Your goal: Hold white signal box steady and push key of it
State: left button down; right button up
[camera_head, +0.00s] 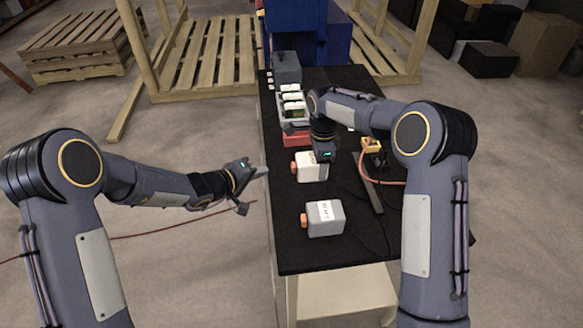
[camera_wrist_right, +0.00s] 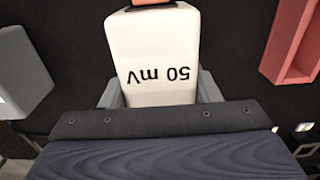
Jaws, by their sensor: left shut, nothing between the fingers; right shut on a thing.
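The white signal box (camera_head: 312,167) stands on the black table top, its orange-red key (camera_head: 293,167) on its left side. My right gripper (camera_head: 323,158) comes down over the box from behind and is shut on it. In the right wrist view the white box (camera_wrist_right: 158,60) shows "50 mV" upside down between the grey fingers, and its key (camera_wrist_right: 152,2) is just at the top edge. My left gripper (camera_head: 262,172) is shut and empty, left of the table edge, apart from the key and pointing toward it.
A grey box (camera_head: 326,218) with an orange-red key stands nearer on the table (camera_head: 300,257). A yellow device (camera_head: 371,146) with an orange cable is at right.

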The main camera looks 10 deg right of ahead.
jog(key=o, duration=1.2)
jog(key=shift+o, duration=0.2)
jog(key=shift+r, duration=0.15)
